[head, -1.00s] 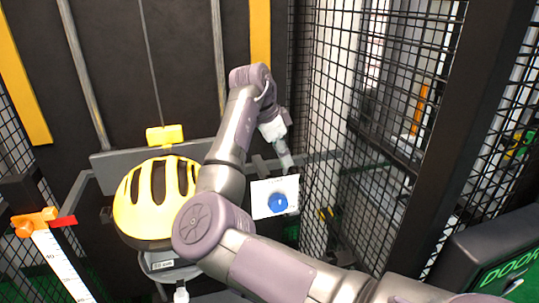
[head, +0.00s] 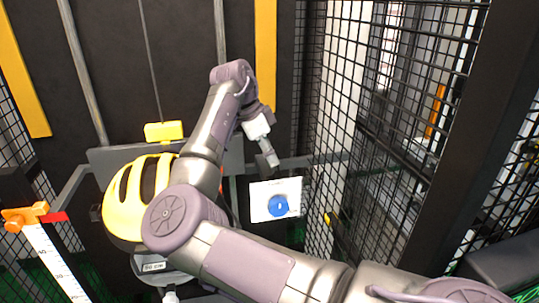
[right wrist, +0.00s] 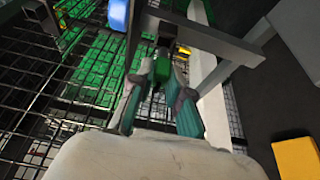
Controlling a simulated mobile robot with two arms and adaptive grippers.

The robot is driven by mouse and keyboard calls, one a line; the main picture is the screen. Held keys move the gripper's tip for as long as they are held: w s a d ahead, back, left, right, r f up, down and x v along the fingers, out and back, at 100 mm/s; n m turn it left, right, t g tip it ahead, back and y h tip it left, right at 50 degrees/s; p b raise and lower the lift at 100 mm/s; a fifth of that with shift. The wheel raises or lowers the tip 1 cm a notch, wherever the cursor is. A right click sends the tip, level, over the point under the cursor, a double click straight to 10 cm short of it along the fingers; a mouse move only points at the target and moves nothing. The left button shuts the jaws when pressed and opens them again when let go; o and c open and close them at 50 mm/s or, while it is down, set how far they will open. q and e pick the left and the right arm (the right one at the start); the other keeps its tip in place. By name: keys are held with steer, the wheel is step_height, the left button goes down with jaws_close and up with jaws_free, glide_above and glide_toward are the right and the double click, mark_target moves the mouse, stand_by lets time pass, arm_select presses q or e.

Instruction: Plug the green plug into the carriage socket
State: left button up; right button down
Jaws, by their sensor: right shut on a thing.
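My right gripper (head: 268,156) reaches in toward the back frame, just above a white plate. In the right wrist view its two fingers (right wrist: 161,82) are closed around a small green plug (right wrist: 163,66), which shows between the fingertips. The carriage carries a yellow helmet (head: 122,205) with dark vents, partly hidden behind my right arm. I cannot make out the carriage socket clearly in either view. My left gripper is not in view.
The white plate (head: 262,190) with a blue round knob (head: 278,206) hangs below the gripper. A yellow block (head: 164,131) sits above the helmet. Black mesh fencing (head: 400,120) closes the right side. A scale (head: 55,262) with an orange clamp (head: 25,215) stands at left.

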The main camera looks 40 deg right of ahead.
steer(key=shift+a, duration=0.1)
stand_by(0.3)
steer(key=shift+f+p, duration=0.25)
steer(key=shift+p, duration=0.1)
steer(key=shift+f, duration=0.3)
steer(key=shift+f+b, duration=0.4)
steer(key=shift+f, duration=0.7)
steer(key=shift+f+p, duration=0.2)
steer(key=shift+p, duration=0.15)
steer(key=c, duration=1)
jaws_free()
